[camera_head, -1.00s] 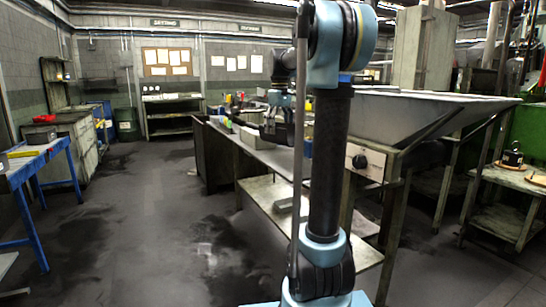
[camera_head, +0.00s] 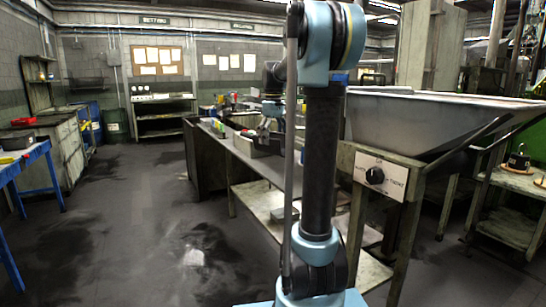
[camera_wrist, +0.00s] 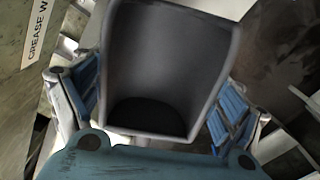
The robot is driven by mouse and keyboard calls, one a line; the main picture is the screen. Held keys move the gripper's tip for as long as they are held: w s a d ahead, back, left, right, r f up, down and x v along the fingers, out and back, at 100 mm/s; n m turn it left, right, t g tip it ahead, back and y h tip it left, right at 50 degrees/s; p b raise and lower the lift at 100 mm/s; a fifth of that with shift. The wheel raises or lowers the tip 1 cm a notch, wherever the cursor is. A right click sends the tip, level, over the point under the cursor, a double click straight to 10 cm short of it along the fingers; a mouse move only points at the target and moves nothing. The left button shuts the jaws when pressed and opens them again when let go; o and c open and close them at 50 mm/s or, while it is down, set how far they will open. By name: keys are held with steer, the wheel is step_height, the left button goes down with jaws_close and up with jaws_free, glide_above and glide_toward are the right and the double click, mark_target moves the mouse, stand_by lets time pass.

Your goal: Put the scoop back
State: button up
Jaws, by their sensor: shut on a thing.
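The scoop (camera_wrist: 172,50) shows in the wrist view as a dark grey, open-ended hollow shape with a pale rim. It sits between the blue-padded fingers of my gripper (camera_wrist: 155,108), which is shut on it. In the head view my gripper (camera_head: 266,128) hangs above or in front of the long workbench (camera_head: 248,156); I cannot tell which. The scoop is too small and dark to make out there.
A blue table (camera_head: 28,156) is at the left edge. Small items stand along the workbench. Dark, stained floor (camera_head: 140,215) lies open at left and centre.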

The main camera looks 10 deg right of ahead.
mark_target(273, 151)
steer(key=shift+a+f, duration=0.15)
steer(key=shift+f, duration=2.65)
steer(key=o, duration=1.5)
steer(key=shift+c, duration=0.2)
step_height(273, 151, up, 12)
